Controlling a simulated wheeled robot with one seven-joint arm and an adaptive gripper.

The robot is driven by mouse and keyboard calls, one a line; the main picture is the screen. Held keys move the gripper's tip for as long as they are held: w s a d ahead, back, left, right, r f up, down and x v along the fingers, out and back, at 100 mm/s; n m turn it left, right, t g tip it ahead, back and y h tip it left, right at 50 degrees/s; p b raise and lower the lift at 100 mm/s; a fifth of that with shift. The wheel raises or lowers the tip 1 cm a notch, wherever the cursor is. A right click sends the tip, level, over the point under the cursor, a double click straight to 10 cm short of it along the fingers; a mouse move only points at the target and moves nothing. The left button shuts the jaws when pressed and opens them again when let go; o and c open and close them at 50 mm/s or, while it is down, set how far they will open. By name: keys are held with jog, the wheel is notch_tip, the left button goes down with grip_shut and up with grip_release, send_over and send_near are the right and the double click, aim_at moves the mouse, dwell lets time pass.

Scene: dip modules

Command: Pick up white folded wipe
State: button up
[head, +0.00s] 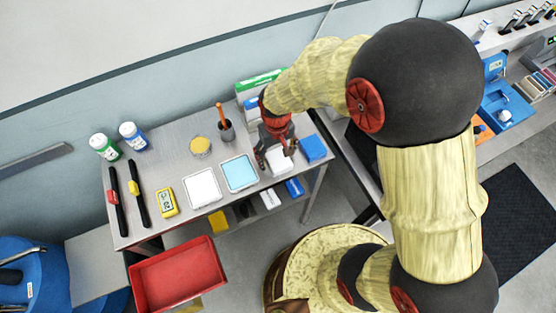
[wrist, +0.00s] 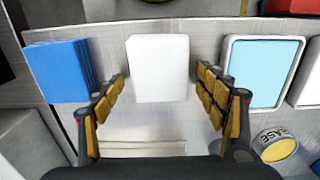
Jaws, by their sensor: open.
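The white folded wipe (wrist: 158,68) lies on the grey metal table, between and just beyond my fingertips in the wrist view. In the head view the wipe (head: 279,161) is partly hidden by my gripper. My gripper (wrist: 160,82) is open and empty, with one yellow-padded finger toward each side of the wipe. In the head view my gripper (head: 276,150) is over the right part of the table. I cannot tell the exact height of the fingertips above the table.
A blue folded stack (wrist: 60,70) lies left of the wipe in the wrist view. A tray with a light blue surface (wrist: 262,72) lies to its right. In the head view, a cup with an orange-handled tool (head: 226,130) and a green-and-white box (head: 258,84) stand behind. A red bin (head: 180,278) is in front.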

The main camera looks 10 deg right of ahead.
jog(key=c, duration=0.3)
jog(key=c, duration=0.7)
jog(key=shift+c, duration=0.2)
jog(key=shift+r, duration=0.15)
jog(key=shift+r, duration=0.6)
jog(key=s+d+r+p, duration=0.1)
jog(key=s+r+p, duration=0.2)
jog(key=s+r, duration=0.8)
jog(key=shift+s+d+r, duration=0.25)
jog(key=shift+s+r, duration=0.05)
jog(key=shift+s, duration=1.2)
